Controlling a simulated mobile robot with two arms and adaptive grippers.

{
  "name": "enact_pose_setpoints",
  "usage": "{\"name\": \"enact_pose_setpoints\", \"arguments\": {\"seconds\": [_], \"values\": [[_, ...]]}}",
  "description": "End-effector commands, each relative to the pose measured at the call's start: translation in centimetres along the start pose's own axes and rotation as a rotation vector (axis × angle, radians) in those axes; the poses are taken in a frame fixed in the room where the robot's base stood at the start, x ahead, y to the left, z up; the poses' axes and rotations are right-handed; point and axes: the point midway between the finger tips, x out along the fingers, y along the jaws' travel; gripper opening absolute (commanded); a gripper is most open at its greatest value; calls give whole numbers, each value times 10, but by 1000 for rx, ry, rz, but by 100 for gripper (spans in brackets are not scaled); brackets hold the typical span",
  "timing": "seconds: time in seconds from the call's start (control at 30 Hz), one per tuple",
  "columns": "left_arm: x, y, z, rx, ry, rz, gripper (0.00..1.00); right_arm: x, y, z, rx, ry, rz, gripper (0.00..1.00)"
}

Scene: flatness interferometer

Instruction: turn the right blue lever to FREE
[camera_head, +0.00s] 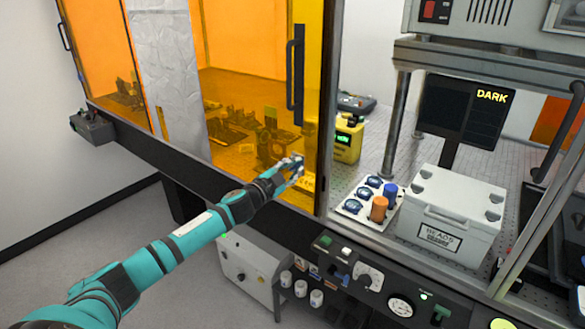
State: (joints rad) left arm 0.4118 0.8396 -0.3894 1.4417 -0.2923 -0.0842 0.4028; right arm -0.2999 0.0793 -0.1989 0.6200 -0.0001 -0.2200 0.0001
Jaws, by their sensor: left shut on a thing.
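My left gripper (294,168) is in front of the lower right part of the amber door panel. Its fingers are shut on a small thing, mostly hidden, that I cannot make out. My right gripper is not in view.
A black handle (295,75) stands upright on the amber door (240,50). A white case (450,215) labelled HEADS and a yellow device (347,140) stand on the perforated table. A control panel (385,285) with knobs and a gauge runs along the front.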

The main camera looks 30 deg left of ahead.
Motion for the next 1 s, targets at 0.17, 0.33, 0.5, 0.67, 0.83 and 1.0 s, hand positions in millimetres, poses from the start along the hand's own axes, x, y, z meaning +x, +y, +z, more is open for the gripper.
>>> {"name": "enact_pose_setpoints", "arguments": {"seconds": [0.17, 0.33, 0.5, 0.67, 0.83, 1.0], "values": [[0, 4, 1, 167, 0, 2, 0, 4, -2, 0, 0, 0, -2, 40], [0, 7, 2, 328, 0, 1, 0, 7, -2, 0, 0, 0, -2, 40], [0, 9, 3, 473, 0, 2, 0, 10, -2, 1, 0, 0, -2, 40], [0, 12, 4, 587, 0, 3, 0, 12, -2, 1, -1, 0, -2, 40], [0, 13, 5, 674, 1, 3, 0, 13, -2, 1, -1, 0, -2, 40], [0, 14, 5, 725, 1, 3, 0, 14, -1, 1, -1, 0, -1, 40]]}}
